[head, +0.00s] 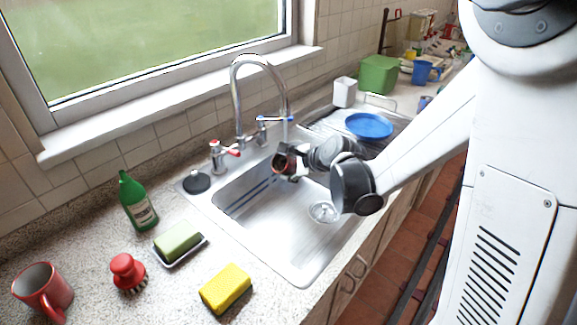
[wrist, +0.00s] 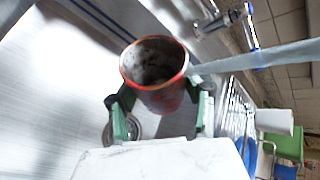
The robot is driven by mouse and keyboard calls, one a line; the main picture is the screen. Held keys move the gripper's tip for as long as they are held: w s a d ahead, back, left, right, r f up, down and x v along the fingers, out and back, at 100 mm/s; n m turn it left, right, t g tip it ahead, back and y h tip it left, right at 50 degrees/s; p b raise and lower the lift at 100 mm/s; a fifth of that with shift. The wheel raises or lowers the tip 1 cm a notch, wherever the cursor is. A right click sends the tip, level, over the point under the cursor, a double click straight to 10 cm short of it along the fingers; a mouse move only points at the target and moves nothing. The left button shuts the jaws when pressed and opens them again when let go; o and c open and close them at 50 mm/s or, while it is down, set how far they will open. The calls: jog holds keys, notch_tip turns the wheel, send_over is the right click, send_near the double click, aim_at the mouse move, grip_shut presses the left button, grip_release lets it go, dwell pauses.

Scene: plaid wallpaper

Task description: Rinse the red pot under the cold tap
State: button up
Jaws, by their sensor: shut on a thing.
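My gripper (wrist: 160,100) is shut on the red pot (wrist: 163,97), one finger on each side, in the wrist view. The pot's mouth faces the camera, and its inside has dark stains. In the head view the pot (head: 280,165) is small and dark red, held above the sink (head: 285,225) below the spout (head: 238,85). A pale stream (wrist: 260,58) reaches the pot's rim in the wrist view; I cannot tell how much enters it. The cold tap has a blue handle (head: 274,118); the hot tap has a red one (head: 230,152).
A black plug (head: 197,182) sits by the sink. A green bottle (head: 137,202), soap dish (head: 180,243), red brush (head: 127,272), yellow sponge (head: 226,289) and red mug (head: 40,285) stand left. A blue plate (head: 369,125) lies on the drainer at right.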

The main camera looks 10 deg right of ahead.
jog(key=shift+w+d, duration=0.1)
jog(key=shift+w, duration=0.3)
jog(key=shift+s, duration=0.15)
jog(key=shift+s, duration=0.35)
jog(key=shift+w+b, duration=0.25)
jog(key=shift+b, duration=0.1)
jog(key=shift+w, duration=0.25)
jog(key=shift+s, duration=0.15)
jog(key=shift+s, duration=0.35)
jog(key=shift+w+b, duration=0.25)
jog(key=shift+b, duration=0.1)
